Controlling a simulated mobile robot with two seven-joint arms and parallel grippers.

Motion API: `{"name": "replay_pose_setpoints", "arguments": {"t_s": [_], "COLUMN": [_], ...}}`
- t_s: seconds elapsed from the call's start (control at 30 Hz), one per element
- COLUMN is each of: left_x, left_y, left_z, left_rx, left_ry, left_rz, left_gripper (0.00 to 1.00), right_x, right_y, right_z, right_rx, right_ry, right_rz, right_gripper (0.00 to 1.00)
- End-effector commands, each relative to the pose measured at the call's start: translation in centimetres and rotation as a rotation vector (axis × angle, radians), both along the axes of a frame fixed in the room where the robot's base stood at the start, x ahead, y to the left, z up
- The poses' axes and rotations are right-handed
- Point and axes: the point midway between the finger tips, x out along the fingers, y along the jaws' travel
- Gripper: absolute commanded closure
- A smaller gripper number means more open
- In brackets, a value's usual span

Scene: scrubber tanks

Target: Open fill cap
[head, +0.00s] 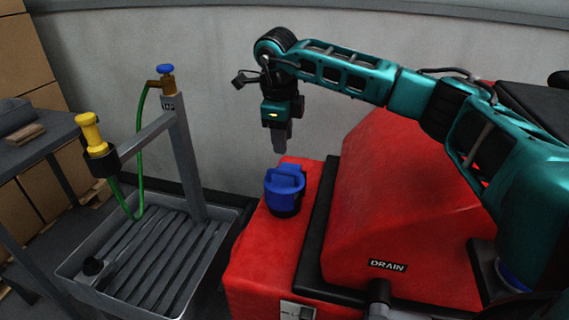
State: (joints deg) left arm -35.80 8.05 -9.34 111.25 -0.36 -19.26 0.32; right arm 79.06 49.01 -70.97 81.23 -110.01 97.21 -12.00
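The blue fill cap (285,184) sits on a black neck on the flat red top of the scrubber tank (262,255). It appears seated, with a raised grip bar on top. My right gripper (281,150) points down above the cap, with a visible gap between its fingertips and the cap. Its fingers look close together, but the angle hides whether there is a gap between them. Nothing shows held in it. My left gripper is not in view.
A grey sink (150,262) with a slatted grate stands left of the scrubber. A tap (166,76) with a blue knob feeds a green hose (140,150) to a yellow nozzle (91,132) in a black holder. A dark table (40,135) and cardboard boxes (25,50) are at far left.

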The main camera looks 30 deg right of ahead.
Motion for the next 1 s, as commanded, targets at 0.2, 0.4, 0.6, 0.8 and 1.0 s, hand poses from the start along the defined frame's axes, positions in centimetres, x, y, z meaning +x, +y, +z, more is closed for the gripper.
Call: {"name": "replay_pose_setpoints", "arguments": {"t_s": [0.2, 0.4, 0.6, 0.8, 1.0], "left_x": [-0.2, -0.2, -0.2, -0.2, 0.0], "left_y": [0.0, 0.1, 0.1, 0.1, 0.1], "left_z": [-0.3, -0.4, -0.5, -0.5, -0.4], "left_rx": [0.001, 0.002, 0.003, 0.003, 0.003], "left_ry": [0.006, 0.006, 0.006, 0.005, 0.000], "left_rz": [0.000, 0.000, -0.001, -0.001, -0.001], "left_gripper": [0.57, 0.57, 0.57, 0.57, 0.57], "right_x": [0.5, 0.9, 1.1, 1.2, 1.2], "right_y": [-0.7, -1.2, -1.4, -1.4, -1.4], "right_z": [-4.8, -7.9, -9.2, -9.3, -9.3], "right_rx": [-0.001, 0.001, 0.000, -0.001, 0.000], "right_ry": [0.004, 0.003, 0.002, 0.001, 0.002], "right_rz": [0.000, 0.000, 0.001, 0.001, 0.001], "right_gripper": [0.61, 0.61, 0.61, 0.61, 0.72]}}
